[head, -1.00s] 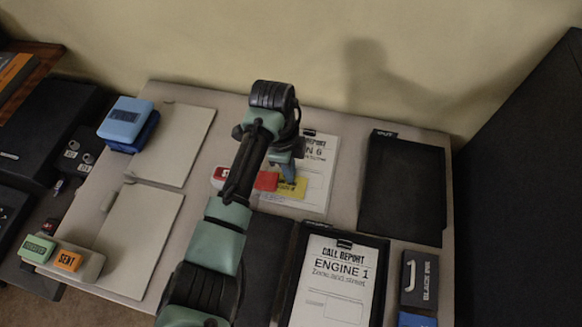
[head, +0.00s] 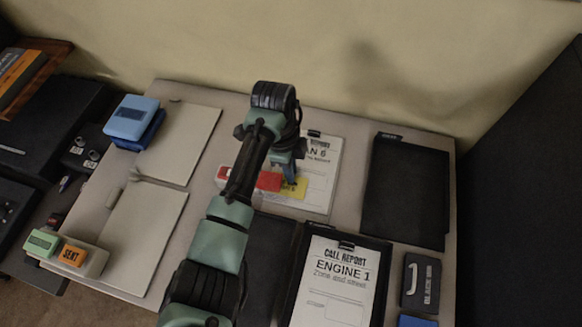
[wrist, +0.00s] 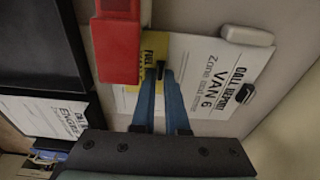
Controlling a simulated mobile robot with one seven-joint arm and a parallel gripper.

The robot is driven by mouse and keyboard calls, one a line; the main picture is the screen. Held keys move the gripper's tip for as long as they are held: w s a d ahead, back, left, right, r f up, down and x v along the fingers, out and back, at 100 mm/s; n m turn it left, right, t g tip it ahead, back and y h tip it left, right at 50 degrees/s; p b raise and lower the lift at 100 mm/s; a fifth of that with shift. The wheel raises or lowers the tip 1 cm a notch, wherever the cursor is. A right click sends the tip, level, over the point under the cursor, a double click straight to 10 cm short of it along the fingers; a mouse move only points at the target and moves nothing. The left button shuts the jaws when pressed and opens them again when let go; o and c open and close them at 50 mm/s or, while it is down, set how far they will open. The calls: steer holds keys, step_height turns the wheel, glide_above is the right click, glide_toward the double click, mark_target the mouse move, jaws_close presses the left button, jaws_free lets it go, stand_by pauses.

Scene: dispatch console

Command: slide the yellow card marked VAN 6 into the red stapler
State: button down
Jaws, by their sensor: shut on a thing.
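The yellow card (wrist: 150,48) lies over the white VAN 6 call report (wrist: 212,75); only part of its dark print shows. The card also shows in the head view (head: 297,188), just right of the red stapler (head: 268,181). In the wrist view the red stapler (wrist: 118,50) covers the card's left edge. I cannot tell whether that edge is inside the stapler's mouth or only beneath it in the picture. My gripper (wrist: 160,76), with blue fingers, is shut on the card close beside the stapler. It also shows in the head view (head: 290,174), partly hidden by my arm.
The ENGINE 1 report (head: 335,285) lies on a black clipboard in front. An empty black tray (head: 405,190) is at right. Blank beige panels (head: 178,145), a blue box (head: 131,117) and green and orange buttons (head: 70,256) are at left. My arm hides part of the desk.

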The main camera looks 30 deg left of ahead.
steer(key=shift+a, duration=0.1)
steer(key=c, duration=0.9)
jaws_free()
steer(key=shift+o, duration=0.3)
steer(key=shift+f, duration=0.15)
steer(key=shift+s, duration=0.1)
steer(key=shift+c, duration=1.1)
steer(key=shift+o, duration=0.8)
